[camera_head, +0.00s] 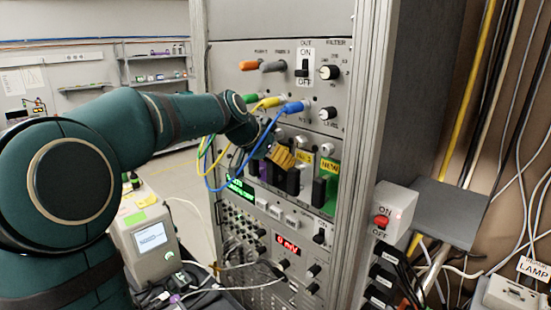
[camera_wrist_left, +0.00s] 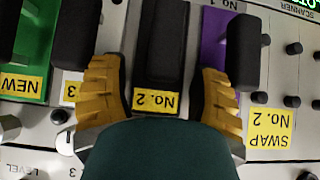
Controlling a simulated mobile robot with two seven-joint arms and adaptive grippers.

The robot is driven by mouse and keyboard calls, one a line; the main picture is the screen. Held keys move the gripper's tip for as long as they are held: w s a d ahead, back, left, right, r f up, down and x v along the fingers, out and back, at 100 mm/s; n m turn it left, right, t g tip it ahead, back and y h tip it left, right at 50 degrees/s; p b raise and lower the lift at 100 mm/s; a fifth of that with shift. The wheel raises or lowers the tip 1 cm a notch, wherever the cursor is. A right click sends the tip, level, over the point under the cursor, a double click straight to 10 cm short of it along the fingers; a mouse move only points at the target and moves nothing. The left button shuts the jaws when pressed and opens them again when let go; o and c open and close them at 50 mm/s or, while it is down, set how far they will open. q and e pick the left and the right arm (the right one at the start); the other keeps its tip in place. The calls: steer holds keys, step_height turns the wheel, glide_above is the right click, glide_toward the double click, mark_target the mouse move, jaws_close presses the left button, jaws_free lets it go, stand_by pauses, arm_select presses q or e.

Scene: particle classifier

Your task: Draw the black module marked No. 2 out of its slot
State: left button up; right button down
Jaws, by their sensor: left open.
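The black module marked No. 2 (camera_wrist_left: 163,45) sits in its slot, upside down in the left wrist view, with its yellow label at the near end. My left gripper (camera_wrist_left: 160,82) is open, with one yellow ribbed finger on each side of the module and a visible gap to it on both sides. The gripper also shows in the head view (camera_head: 281,156) in front of the row of modules, where it covers part of them. I cannot tell how deep the fingertips reach. My right gripper is in neither view.
Black handles (camera_wrist_left: 75,35) stand close outside both fingers. A blue cable (camera_head: 250,165) hangs near the gripper. A yellow SWAP No. 2 note (camera_wrist_left: 269,128) is on the panel.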

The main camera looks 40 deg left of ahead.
arm_select(q)
steer(key=shift+c, duration=0.4)
jaws_close()
steer(key=shift+s+f, duration=0.1)
steer(key=shift+s, duration=0.2)
stand_by(0.3)
steer(key=shift+s+b, duration=0.3)
steer(key=shift+s, duration=0.25)
steer(key=shift+s+a+b, duration=0.2)
steer(key=shift+s+b, duration=0.35)
steer(key=shift+s, duration=1.1)
steer(key=shift+s, duration=0.1)
steer(key=shift+s+a+b, duration=0.1)
steer(key=shift+s+b, duration=0.25)
steer(key=shift+s, duration=0.9)
